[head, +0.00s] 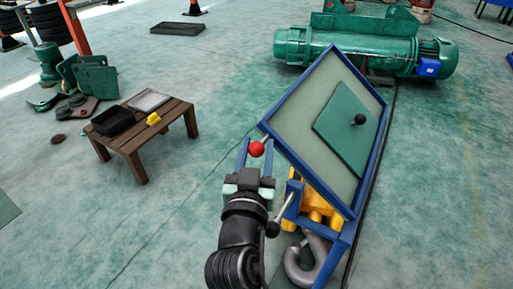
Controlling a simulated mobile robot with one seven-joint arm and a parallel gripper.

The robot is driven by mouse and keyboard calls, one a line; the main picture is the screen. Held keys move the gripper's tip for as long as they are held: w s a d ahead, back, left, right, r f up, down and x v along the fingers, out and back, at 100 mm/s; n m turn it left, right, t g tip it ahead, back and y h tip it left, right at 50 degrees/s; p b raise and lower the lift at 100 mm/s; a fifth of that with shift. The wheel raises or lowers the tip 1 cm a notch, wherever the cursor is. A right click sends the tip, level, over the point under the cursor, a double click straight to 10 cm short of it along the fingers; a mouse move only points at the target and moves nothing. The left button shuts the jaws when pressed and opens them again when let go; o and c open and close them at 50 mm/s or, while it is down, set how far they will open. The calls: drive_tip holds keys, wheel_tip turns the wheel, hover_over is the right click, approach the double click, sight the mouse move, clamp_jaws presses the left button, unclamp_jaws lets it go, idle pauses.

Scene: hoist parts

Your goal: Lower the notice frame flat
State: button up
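The notice frame (297,121) is a blue-edged board with a pale green face. It stands tilted up over a blue base, its upper end pointing up and away. A darker green square plate (343,131) with a black knob (360,119) is on its face. A red ball knob (257,149) sticks out at the frame's left corner. My gripper (257,148) is at this knob, its two blue fingers apart on either side of it. The fingers look open; whether either touches the knob cannot be told.
A yellow hoist block (313,207) and grey hook (303,262) lie under the frame. A green hoist motor (350,50) lies behind it. A wooden table (131,150) with a black tray (112,121) and yellow item (153,119) stands left. Floor between is clear.

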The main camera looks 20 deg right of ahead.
drive_tip(key=shift+a, duration=0.1)
clamp_jaws()
drive_tip(key=shift+w+a, duration=0.1)
drive_tip(key=shift+a, duration=0.05)
idle(0.8)
